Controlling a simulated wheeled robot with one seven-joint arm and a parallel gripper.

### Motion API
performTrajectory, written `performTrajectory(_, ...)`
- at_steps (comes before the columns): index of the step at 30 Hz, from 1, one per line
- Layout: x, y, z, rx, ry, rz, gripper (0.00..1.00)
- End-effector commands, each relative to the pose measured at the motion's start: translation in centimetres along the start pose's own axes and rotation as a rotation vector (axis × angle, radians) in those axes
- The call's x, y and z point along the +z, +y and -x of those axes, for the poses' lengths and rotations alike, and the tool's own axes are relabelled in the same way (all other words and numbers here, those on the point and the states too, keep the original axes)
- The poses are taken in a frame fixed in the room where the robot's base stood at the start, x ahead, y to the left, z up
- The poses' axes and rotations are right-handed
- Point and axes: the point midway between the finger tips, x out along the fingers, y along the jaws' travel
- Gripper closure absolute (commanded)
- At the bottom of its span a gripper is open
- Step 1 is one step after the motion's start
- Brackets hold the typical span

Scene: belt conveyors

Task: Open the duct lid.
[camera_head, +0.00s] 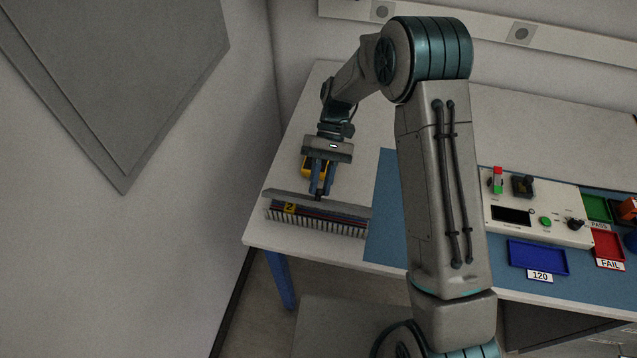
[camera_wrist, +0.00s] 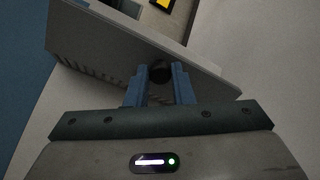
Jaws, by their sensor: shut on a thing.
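The slotted wiring duct (camera_head: 330,225) lies along the left front of the table in the head view, with a yellow "2" label (camera_head: 289,208) and coloured wires showing. Its grey lid (camera_head: 280,193) stands up along the duct's back side, tilted away from the slots. The lid fills much of the wrist view (camera_wrist: 100,50). My gripper (camera_head: 320,194) is behind the lid and shut on its dark round knob (camera_wrist: 160,71). The fingers hide part of the lid in the head view.
A yellow object (camera_head: 308,168) sits behind my gripper, partly hidden. A blue mat (camera_head: 382,205) begins right of the duct. Farther right are a test panel (camera_head: 560,222), a blue tray (camera_head: 537,257), a green tray (camera_head: 596,208) and a red tray (camera_head: 607,244).

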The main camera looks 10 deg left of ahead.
Motion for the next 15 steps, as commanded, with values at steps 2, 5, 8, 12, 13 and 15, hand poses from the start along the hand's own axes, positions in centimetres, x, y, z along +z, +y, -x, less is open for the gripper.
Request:
performTrajectory(2,-0.5,0.3,0.4,-0.046,-0.060,-0.003,1.00)
performTrajectory(5,-0.9,0.6,0.7,-0.098,-0.138,-0.004,1.00)
performTrajectory(8,-1.2,0.8,1.0,-0.142,-0.206,-0.007,1.00)
performTrajectory(12,-1.6,1.0,1.4,-0.194,-0.283,-0.009,1.00)
performTrajectory(13,-1.6,1.0,1.4,-0.204,-0.298,-0.010,1.00)
performTrajectory(15,-1.8,1.1,1.6,-0.227,-0.330,-0.010,1.00)
